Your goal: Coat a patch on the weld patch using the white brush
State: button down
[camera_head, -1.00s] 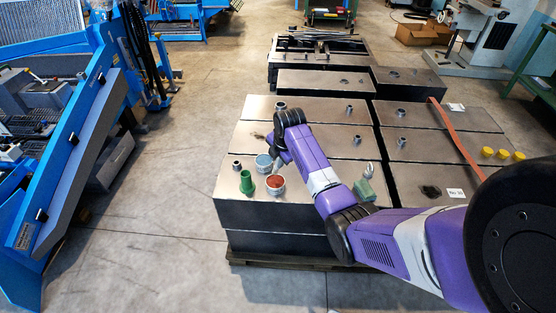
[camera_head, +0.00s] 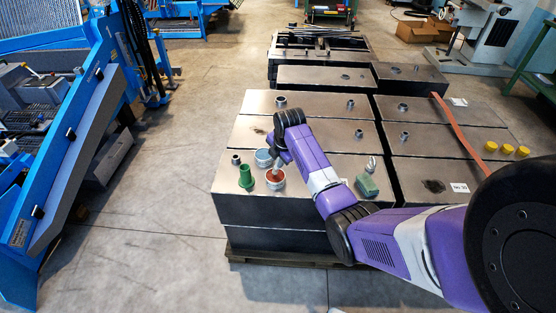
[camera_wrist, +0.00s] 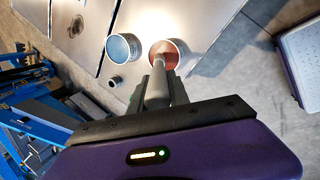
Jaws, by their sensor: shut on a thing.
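My gripper (camera_wrist: 158,88) is shut on a pale, greyish brush (camera_wrist: 173,66), which also shows in the head view (camera_head: 277,170). The brush points down into an open can of red-brown paint (camera_head: 275,179), also in the wrist view (camera_wrist: 169,50); its tip is hidden inside or against the paint. A dark, stained patch (camera_head: 435,186) lies on the right metal tank beside a small white label, well to the right of my gripper. A smaller dark stain (camera_head: 261,131) lies on the left tank. I cannot tell which is the weld patch.
A blue can (camera_head: 263,158) stands close beside the red one, with a green cone-shaped piece (camera_head: 246,179) to the left. A green block (camera_head: 367,186) and several pipe stubs stand on the tanks. An orange strap (camera_head: 460,133) and yellow caps (camera_head: 506,149) lie right.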

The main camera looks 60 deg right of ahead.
jog(key=shift+f, duration=0.75)
dwell(1.8)
jog(key=shift+r, duration=0.1)
notch_tip(320, 180, up, 7)
jog(key=p, duration=0.6)
dwell(1.0)
